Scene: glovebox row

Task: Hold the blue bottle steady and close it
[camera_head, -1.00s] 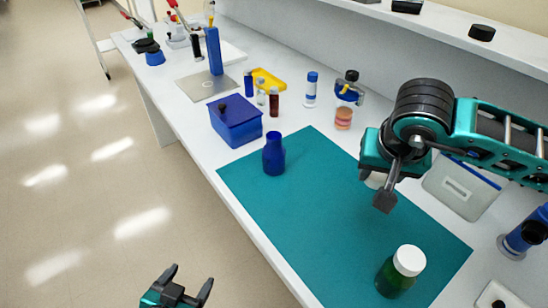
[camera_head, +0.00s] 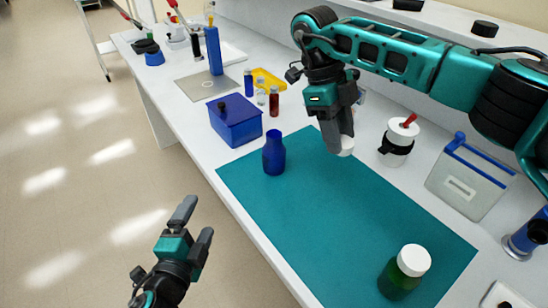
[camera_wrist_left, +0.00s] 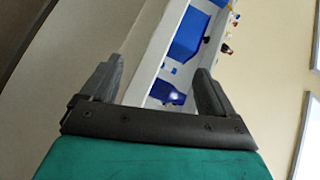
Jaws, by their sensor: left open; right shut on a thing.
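The blue bottle (camera_head: 273,154) stands upright and without a cap on the teal mat (camera_head: 345,215), near its left edge. It appears to show between the fingers in the left wrist view (camera_wrist_left: 165,93). My right gripper (camera_head: 341,139) is shut on a white cap (camera_head: 346,147), held above the mat to the right of the bottle, apart from it. Its fingers partly hide the cap. My left gripper (camera_head: 197,222) is open and empty, off the table's front edge, below and left of the bottle.
A green bottle with a white lid (camera_head: 404,272) stands at the mat's near right corner. A blue box (camera_head: 235,121) sits beyond the blue bottle, with small vials (camera_head: 273,101) behind it. A white jar (camera_head: 397,143) and a grey caddy (camera_head: 468,180) stand right. The mat's middle is clear.

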